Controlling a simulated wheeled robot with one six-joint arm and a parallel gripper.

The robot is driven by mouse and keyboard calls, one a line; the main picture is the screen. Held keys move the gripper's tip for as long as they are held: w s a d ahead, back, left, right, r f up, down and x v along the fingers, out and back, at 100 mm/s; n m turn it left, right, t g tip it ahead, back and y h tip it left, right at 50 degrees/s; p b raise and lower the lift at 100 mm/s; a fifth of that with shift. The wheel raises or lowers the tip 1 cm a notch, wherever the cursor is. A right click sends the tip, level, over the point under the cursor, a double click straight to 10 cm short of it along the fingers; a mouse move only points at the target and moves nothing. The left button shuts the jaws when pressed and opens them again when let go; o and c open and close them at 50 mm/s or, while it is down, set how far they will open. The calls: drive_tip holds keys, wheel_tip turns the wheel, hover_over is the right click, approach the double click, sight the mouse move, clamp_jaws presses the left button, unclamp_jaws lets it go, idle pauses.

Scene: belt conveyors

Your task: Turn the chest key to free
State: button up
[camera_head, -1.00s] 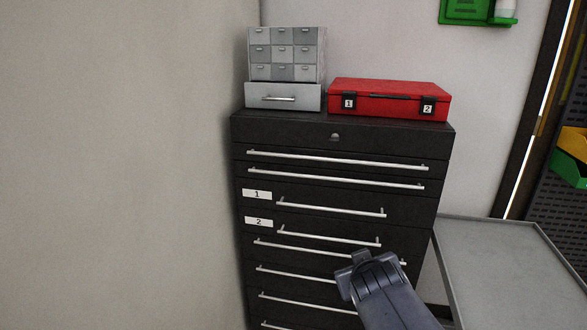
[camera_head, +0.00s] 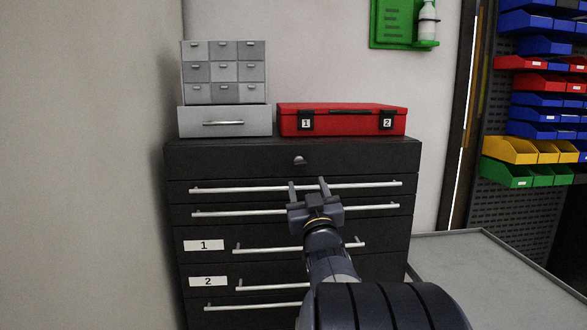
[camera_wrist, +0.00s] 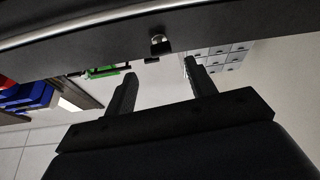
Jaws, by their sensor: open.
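The chest (camera_head: 230,157) is a black drawer cabinet with long silver handles. Its key (camera_head: 299,160) is a small silver piece at the middle of the top panel; in the wrist view the key (camera_wrist: 160,44) shows near the top centre. Which way the key is turned is too small to tell. My gripper (camera_head: 308,184) is open and empty, just below the key in the head view and apart from it. In the wrist view the two fingers (camera_wrist: 158,78) point towards the cabinet, with the key beyond the gap between them.
A grey small-drawer unit (camera_head: 224,75) and a red case (camera_head: 345,120) with labels 1 and 2 stand on the chest. A wall is close on the left. A grey table (camera_head: 490,260) is at the right, with coloured bins (camera_head: 540,105) behind.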

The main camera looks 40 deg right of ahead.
sight(300, 163)
drive_tip(key=p+x, duration=0.2)
drive_tip(key=x, duration=0.6)
drive_tip(key=shift+w, duration=0.15)
drive_tip(key=shift+c, duration=0.4)
drive_tip(key=c, duration=0.9)
drive_tip(key=shift+b, duration=0.35)
